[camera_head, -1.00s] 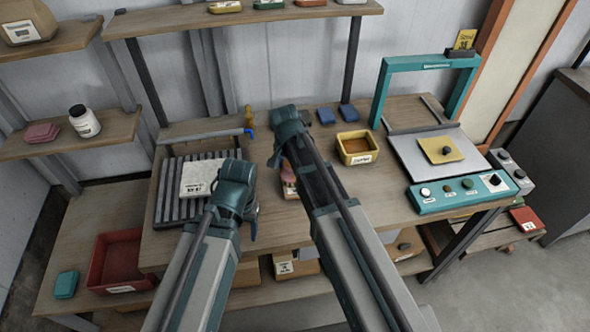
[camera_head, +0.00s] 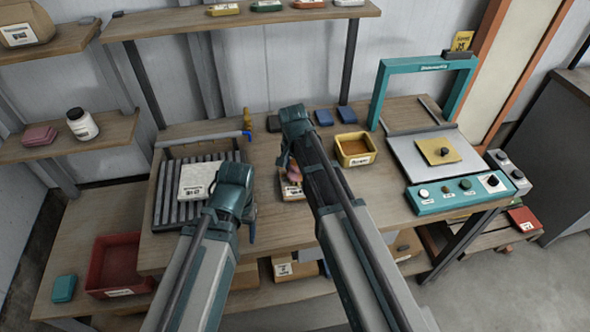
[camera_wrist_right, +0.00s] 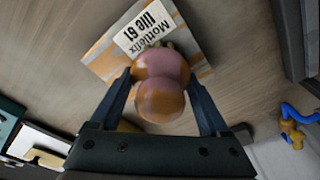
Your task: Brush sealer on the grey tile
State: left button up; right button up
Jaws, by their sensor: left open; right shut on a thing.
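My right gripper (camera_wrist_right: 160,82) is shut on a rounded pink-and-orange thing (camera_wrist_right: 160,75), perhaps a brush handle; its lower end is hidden. It is over a flat grey-and-orange piece with a white label (camera_wrist_right: 145,35), on the table; I cannot tell whether they touch. In the head view this labelled piece (camera_head: 292,192) shows partly behind my right arm. A pale, labelled tile (camera_head: 196,181) lies on the slatted rack at the left. My left gripper (camera_head: 251,222) is open, beside the rack's right edge, mostly hidden by its wrist. I cannot tell which piece is the grey tile.
A yellow bin (camera_head: 355,149) stands right of my right arm. Small blue blocks (camera_head: 324,117) and a dark block (camera_head: 273,123) lie at the back. A teal-framed press (camera_head: 425,65) with a control panel (camera_head: 467,192) is at the right. A red bin (camera_head: 117,262) is lower left.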

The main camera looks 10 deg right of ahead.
pick_arm(q)
jog(key=shift+d+r, duration=0.1)
pick_arm(e)
jog(key=shift+d, duration=1.65)
jog(key=shift+d, duration=1.4)
jog(key=shift+a, duration=0.1)
jog(key=shift+a, duration=1.4)
jog(key=shift+a, duration=0.1)
